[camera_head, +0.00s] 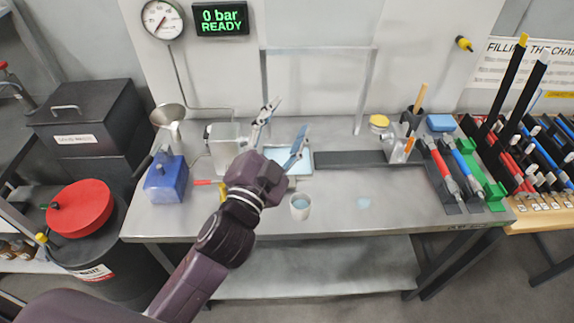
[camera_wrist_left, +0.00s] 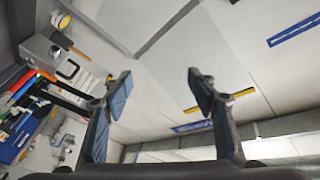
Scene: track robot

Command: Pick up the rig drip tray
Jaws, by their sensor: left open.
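What looks like the rig drip tray (camera_head: 307,163), a shallow light-blue tray with a pale rim, lies on the steel bench left of its middle. My left gripper and wrist cover much of it in the head view. My left gripper (camera_head: 286,117) is open and empty, its two fingers spread and pointing up and away, seemingly above the tray. In the left wrist view the open fingers (camera_wrist_left: 159,79) have nothing between them, and I cannot make out the tray there. My right gripper is not in view.
Red, blue and green racked tools (camera_head: 467,165) fill the right end. The bench's front middle is mostly clear.

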